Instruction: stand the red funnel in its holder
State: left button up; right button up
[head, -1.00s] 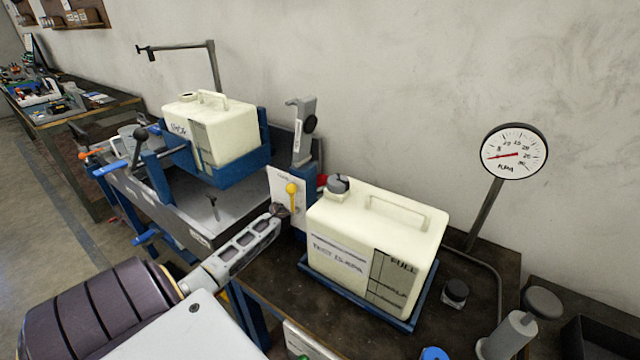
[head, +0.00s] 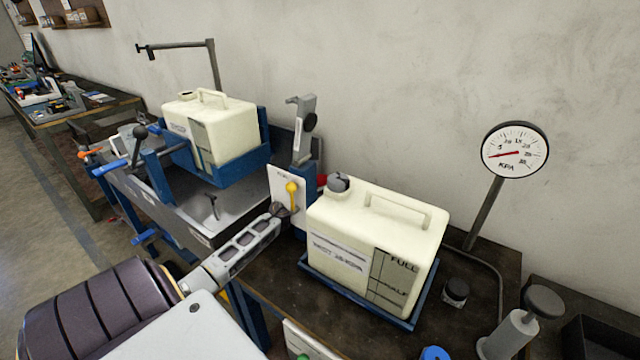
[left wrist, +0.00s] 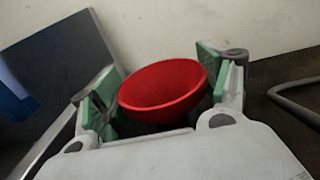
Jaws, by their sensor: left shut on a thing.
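The red funnel (left wrist: 165,92) sits between the fingers of my left gripper (left wrist: 160,78) in the left wrist view, its wide mouth tilted towards the camera. The gripper is shut on it. In the head view my left gripper (head: 281,210) is by the white card and yellow knob, left of the front jug. Only a small red patch, likely the funnel (head: 322,180), shows there between the card and the jug. The rest of it is hidden. I cannot make out the funnel's holder for certain. My right gripper is not in view.
A cream jug (head: 370,240) with a grey cap stands in a blue tray (head: 352,291) on the dark bench. Another cream jug (head: 228,125) sits in a blue cradle behind. A grey upright fitting (head: 303,130) rises near the gripper. A pressure gauge (head: 515,150) stands right.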

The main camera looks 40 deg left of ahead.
pick_arm(q)
jog(key=shift+s+f+b, duration=0.1)
jog(key=shift+f+b, duration=0.3)
jog(key=shift+f, duration=0.05)
dwell(0.5)
jog(key=o, duration=1.1)
jog(key=shift+o, duration=0.2)
jog(key=shift+r, duration=0.1)
jog(key=shift+s+d, duration=0.15)
jog(key=shift+s, duration=1.1)
jog(key=shift+s+d, duration=0.2)
jog(key=shift+s, duration=1)
jog(key=shift+s+d, duration=0.15)
jog(key=shift+s, duration=1.1)
